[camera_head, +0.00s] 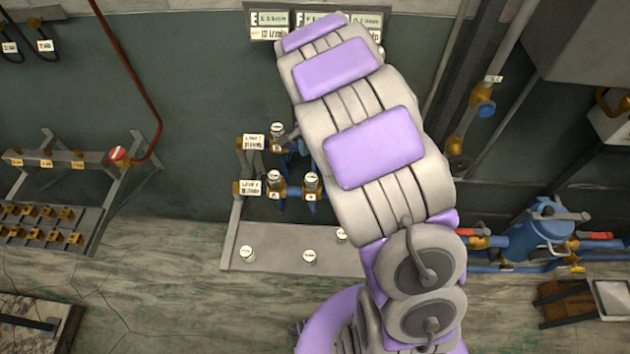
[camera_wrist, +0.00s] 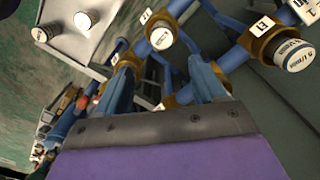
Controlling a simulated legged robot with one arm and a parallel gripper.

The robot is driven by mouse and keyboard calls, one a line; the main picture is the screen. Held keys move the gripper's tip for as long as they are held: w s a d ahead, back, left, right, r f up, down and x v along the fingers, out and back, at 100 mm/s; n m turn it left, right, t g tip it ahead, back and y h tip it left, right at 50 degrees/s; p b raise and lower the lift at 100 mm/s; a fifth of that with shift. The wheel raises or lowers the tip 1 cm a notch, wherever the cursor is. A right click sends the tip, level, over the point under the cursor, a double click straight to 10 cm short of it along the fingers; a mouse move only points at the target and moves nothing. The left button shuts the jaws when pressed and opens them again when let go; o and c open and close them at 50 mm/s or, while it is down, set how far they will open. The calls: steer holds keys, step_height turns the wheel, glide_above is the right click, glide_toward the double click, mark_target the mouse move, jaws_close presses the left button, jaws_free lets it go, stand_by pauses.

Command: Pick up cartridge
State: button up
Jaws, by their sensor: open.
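Several white-capped cylinders that look like cartridges show in the head view. Three sit in brass fittings on blue pipes: an upper one (camera_head: 277,130), a lower left one (camera_head: 274,178) and a lower right one (camera_head: 312,182). Others stand on the grey tray (camera_head: 275,262) below, including one at its left (camera_head: 246,253) and one at its middle (camera_head: 309,256). In the wrist view, my gripper (camera_wrist: 163,68) is open, with a capped cartridge (camera_wrist: 162,37) in a brass fitting just beyond the gap between its fingers. Another capped cartridge (camera_wrist: 292,55) is to the right. My arm hides the gripper in the head view.
Blue pipes and brass fittings crowd around my fingers. A rack with brass parts (camera_head: 40,225) stands at the left, below a red valve knob (camera_head: 118,154). A blue pump (camera_head: 540,232) stands at the right. Display panels (camera_head: 270,24) hang on the back wall.

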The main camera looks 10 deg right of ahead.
mark_target(310, 177)
steer(key=a+f, duration=0.2)
steer(key=f, duration=0.1)
steer(key=a+f, duration=0.1)
steer(key=shift+f+b, duration=0.3)
steer(key=shift+f, duration=0.1)
steer(key=d+f, duration=0.2)
steer(key=f, duration=0.1)
steer(key=d+f+b, duration=0.1)
steer(key=f, duration=0.1)
steer(key=shift+s, duration=0.1)
steer(key=shift+f, duration=0.25)
steer(key=shift+a+r, duration=0.1)
steer(key=shift+a, duration=1.2)
steer(key=shift+c, duration=1.3)
steer(key=shift+d, duration=1.05)
steer(key=c, duration=0.6)
steer(key=shift+a, duration=0.1)
steer(key=c, duration=0.3)
steer(key=shift+a, duration=0.45)
